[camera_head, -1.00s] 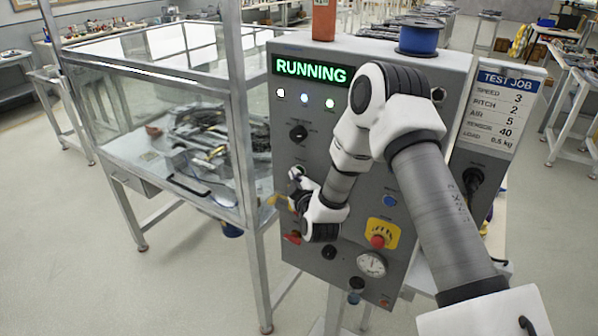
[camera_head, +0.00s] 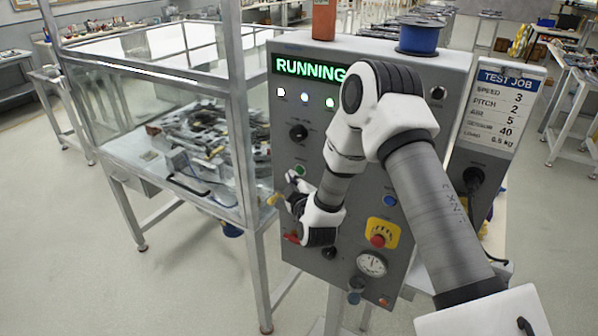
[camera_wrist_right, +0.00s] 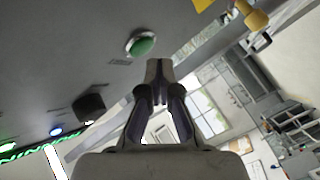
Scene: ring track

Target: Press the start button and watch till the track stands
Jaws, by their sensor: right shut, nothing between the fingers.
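The control panel (camera_head: 345,110) stands in the middle of the head view, and its display (camera_head: 308,68) reads RUNNING in green. The green button (camera_head: 300,169) sits at the panel's left side and is uncovered; it also shows in the right wrist view (camera_wrist_right: 142,45). My right gripper (camera_head: 289,193) is just below and left of the button, largely hidden by my own wrist. In the wrist view its fingers (camera_wrist_right: 158,72) are shut and empty, apart from the button. The track (camera_head: 205,135) lies inside the glass-walled case, partly hidden by reflections. My left gripper is not in view.
The case's metal frame (camera_head: 240,120) stands close left. A black selector knob (camera_head: 298,132) is above the button.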

